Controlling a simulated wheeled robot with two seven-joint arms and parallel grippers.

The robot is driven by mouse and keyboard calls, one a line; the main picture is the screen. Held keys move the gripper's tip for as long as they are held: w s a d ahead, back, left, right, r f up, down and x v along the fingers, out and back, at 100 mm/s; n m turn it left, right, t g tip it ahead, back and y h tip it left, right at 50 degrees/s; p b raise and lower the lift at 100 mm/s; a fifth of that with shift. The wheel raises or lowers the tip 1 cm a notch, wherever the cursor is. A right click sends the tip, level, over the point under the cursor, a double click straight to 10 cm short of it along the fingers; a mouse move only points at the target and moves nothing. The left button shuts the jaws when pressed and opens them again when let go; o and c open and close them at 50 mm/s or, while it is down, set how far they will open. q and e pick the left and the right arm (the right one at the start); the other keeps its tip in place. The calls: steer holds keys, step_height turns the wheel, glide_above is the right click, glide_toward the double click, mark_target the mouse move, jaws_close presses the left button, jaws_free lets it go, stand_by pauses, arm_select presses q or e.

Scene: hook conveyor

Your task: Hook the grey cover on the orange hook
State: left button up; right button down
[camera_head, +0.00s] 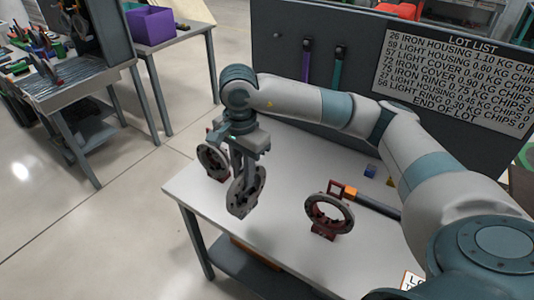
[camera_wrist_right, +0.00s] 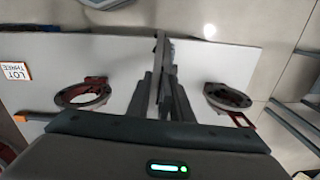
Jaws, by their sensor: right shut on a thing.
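My right gripper (camera_head: 240,168) hangs down over the left part of the table. It is shut on a round grey cover (camera_head: 246,194), a ring-shaped piece held upright, its lower edge close over the tabletop. In the right wrist view, the gripper (camera_wrist_right: 163,85) shows its fingers close together, with the cover edge-on and hard to make out between them. My left gripper is not in view.
Dark red stands with grey rings stand on the white table (camera_head: 275,220): one behind the held cover (camera_head: 213,160), one to its right (camera_head: 330,213). A dark board (camera_head: 350,80) rises behind, bearing purple (camera_head: 306,62) and teal (camera_head: 338,68) strips. The table's front middle is clear.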

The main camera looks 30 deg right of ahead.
steer(key=w+d+r+m, duration=0.1)
steer(key=w+d+m, duration=0.4)
steer(key=d+m, duration=0.5)
steer(key=shift+r+m+p, duration=0.4)
steer(key=shift+m+p, duration=0.05)
steer(key=shift+m, duration=3.15)
steer(key=shift+w+f, duration=0.1)
step_height(320, 180, down, 5)
steer(key=shift+r+p, duration=0.1)
steer(key=shift+p, duration=0.85)
step_height(320, 180, down, 5)
steer(key=shift+r+p, duration=0.2)
steer(key=shift+p, duration=0.75)
